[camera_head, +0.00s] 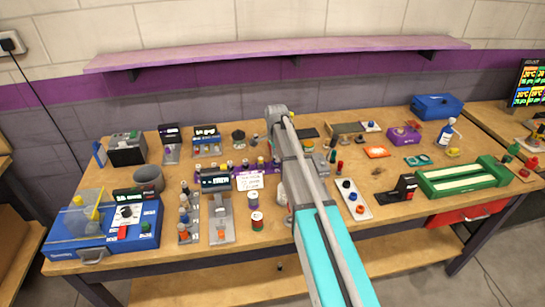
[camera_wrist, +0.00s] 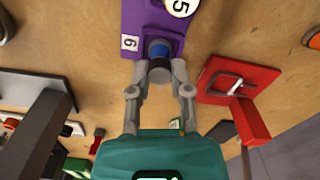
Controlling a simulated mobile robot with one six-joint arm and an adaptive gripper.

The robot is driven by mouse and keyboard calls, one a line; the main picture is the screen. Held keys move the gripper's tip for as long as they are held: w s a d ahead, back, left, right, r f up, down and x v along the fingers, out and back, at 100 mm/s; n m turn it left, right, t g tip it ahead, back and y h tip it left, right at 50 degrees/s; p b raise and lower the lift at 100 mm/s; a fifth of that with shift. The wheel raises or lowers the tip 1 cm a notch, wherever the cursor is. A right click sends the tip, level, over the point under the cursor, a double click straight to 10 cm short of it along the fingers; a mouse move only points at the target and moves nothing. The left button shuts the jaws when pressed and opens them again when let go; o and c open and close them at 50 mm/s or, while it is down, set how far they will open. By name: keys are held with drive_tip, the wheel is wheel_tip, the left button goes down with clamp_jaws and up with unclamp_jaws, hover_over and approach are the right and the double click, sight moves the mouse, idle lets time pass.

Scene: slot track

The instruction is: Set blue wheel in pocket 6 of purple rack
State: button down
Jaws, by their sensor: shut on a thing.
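The purple rack (camera_wrist: 140,12) is at the top of the wrist view, with a white label "6" (camera_wrist: 129,43) and a round "5" disc (camera_wrist: 181,5). The blue wheel (camera_wrist: 158,49) shows as a blue band above a dark grey end, at the rack's end beside label 6. My gripper (camera_wrist: 160,70) is shut on the wheel, one finger on each side of the grey end. The wheel overlaps pocket 6 in this view; I cannot tell whether it is seated. In the head view my arm hides the gripper and wheel.
A red fixture with a metal handle (camera_wrist: 232,82) stands close to the right of the gripper. A grey plate (camera_wrist: 35,88) lies to the left.

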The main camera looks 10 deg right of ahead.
drive_tip(key=shift+c, duration=2.4)
unclamp_jaws()
